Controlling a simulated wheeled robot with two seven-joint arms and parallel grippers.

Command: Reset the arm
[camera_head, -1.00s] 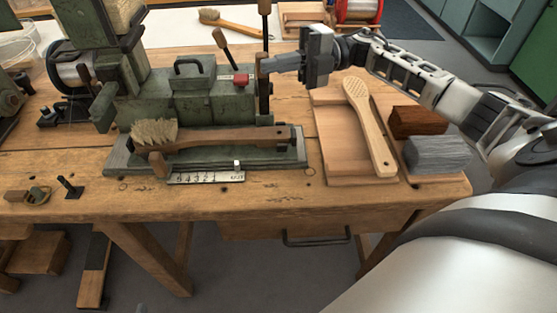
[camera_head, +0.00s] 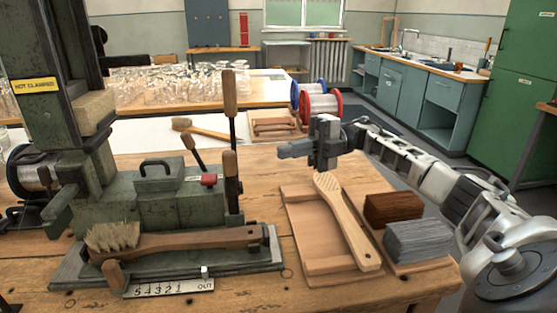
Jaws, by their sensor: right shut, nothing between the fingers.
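My right gripper (camera_head: 290,150) is shut and empty. It hangs in the air just right of the upright wooden-handled levers (camera_head: 231,150) of the green tufting machine (camera_head: 125,205), with its fingers pointing left. It is apart from the levers in the picture. A brush with a wooden handle (camera_head: 190,240) and pale bristles (camera_head: 113,236) lies along the front of the machine's base. A bare wooden brush body with holes (camera_head: 347,222) lies on a wooden board (camera_head: 309,235) below and right of the gripper. My left gripper does not show.
A brown bristle block (camera_head: 393,209) and a grey one (camera_head: 418,241) sit right of the board. Another brush (camera_head: 200,130), a wooden tray (camera_head: 272,125) and wire spools (camera_head: 320,104) stand behind. A numbered scale (camera_head: 168,287) lies at the front.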

